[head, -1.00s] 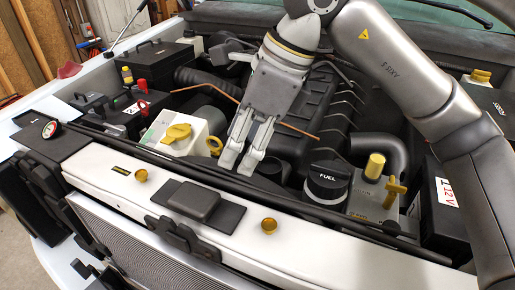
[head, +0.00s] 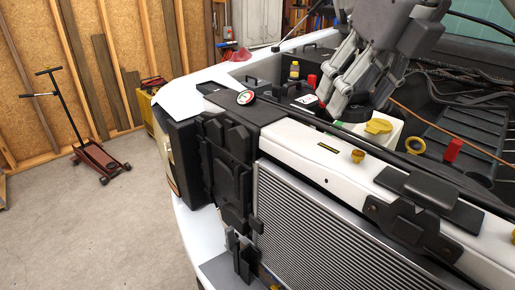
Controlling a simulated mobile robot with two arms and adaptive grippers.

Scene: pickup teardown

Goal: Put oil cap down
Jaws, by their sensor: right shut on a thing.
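My right gripper (head: 340,102) reaches down from the top of the head view, over the left part of the engine bay. Its pale grey fingers are closed together on a small thing, which they largely hide. I take it for the oil cap, but its shape and colour are not clear. A dark rounded part (head: 355,114) shows beside the fingertips; I cannot tell whether it is held or belongs to the engine bay. My left gripper is out of view.
A white reservoir with a yellow cap (head: 379,126) is right of the gripper. A red cylinder (head: 453,149) stands farther right. A floor jack (head: 98,160) stands at left; the floor between is clear.

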